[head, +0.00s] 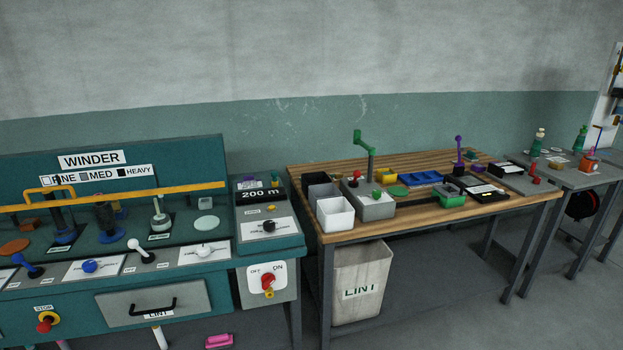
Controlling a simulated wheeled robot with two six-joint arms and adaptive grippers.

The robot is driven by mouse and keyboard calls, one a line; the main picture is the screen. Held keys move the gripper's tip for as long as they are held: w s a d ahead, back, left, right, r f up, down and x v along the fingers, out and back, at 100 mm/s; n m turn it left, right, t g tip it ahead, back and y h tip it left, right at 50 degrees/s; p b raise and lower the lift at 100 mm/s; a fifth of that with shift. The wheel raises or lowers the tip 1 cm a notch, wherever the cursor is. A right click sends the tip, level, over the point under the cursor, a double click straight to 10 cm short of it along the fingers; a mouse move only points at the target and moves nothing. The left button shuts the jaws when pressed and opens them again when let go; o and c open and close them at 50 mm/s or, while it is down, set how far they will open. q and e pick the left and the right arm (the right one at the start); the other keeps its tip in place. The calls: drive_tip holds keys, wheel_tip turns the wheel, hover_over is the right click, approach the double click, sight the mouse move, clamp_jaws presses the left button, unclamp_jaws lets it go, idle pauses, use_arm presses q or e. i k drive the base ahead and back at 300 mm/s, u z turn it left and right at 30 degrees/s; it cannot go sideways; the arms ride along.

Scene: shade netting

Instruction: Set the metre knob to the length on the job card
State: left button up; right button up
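A black knob (269,226) sits on a white plate with small print on the right end of the teal winder (188,149). Above it, a black display (262,194) reads "200 m". The print beside the knob is too small to read, so I cannot tell its setting or confirm that it is the metre knob. A blue knob (90,266) and a white knob (205,250) sit on other winder plates. I cannot pick out a job card with a readable length. Neither of my grippers is in view.
A red and yellow OFF/ON switch (268,284) is on the winder's front. A yellow bar (112,197) crosses the winder. A wooden bench (440,208) with boxes and tools stands right, above a lint bin (361,283). A pink object (219,341) lies low.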

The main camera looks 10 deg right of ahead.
sight(269, 226)
drive_tip(key=z, duration=0.2)
drive_tip(key=i, duration=1.15)
drive_tip(key=z, duration=0.45)
drive_tip(key=k, duration=0.25)
